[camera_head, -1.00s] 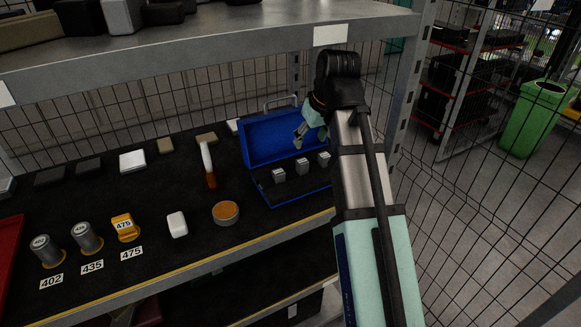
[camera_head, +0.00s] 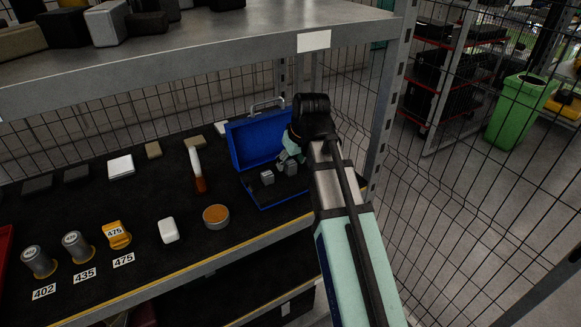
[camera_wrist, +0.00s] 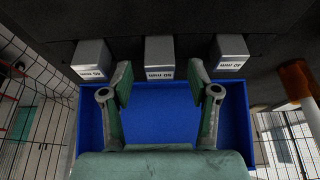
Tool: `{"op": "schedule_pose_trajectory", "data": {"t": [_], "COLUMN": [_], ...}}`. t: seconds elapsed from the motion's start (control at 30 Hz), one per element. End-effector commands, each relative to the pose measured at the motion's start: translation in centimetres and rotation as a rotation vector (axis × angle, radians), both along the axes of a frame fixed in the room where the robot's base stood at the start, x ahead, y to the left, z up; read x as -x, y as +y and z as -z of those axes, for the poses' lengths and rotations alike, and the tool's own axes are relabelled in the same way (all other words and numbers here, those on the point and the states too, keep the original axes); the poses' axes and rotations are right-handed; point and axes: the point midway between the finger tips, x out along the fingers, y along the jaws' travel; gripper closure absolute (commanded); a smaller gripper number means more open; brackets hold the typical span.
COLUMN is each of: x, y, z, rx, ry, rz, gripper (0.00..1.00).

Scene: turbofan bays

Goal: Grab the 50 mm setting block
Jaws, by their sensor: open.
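The setting blocks are grey blocks with white end labels in the blue case. The wrist view shows three in a row; the middle one (camera_wrist: 160,57), whose upside-down label seems to read 50 mm, lies between a left block (camera_wrist: 91,57) and a right block (camera_wrist: 229,55). In the head view, the middle block (camera_head: 291,169) is beside the left one (camera_head: 267,177); the third is hidden by my arm. My gripper (camera_wrist: 160,78) is open and empty, its fingers spread either side of the middle block's line. I cannot tell whether it touches. It also shows over the case (camera_head: 288,157).
The blue case (camera_head: 247,143) stands open on the dark shelf. An orange-handled tool (camera_head: 198,172), a round tin (camera_head: 216,216) and a white block (camera_head: 168,230) lie to its left. A shelf post (camera_head: 388,105) and wire mesh stand right; the upper shelf hangs above.

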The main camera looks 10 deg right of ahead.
Motion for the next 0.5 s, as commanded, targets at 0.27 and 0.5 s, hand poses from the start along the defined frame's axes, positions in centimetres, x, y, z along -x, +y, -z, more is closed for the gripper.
{"op": "schedule_pose_trajectory", "data": {"t": [0.27, 0.5], "x": [-0.6, -0.6], "y": [0.2, 0.2], "z": [1.5, 1.5], "rx": [0.0, 0.0], "ry": [0.0, -0.001], "rz": [0.0, 0.0], "gripper": [0.4, 0.57]}}
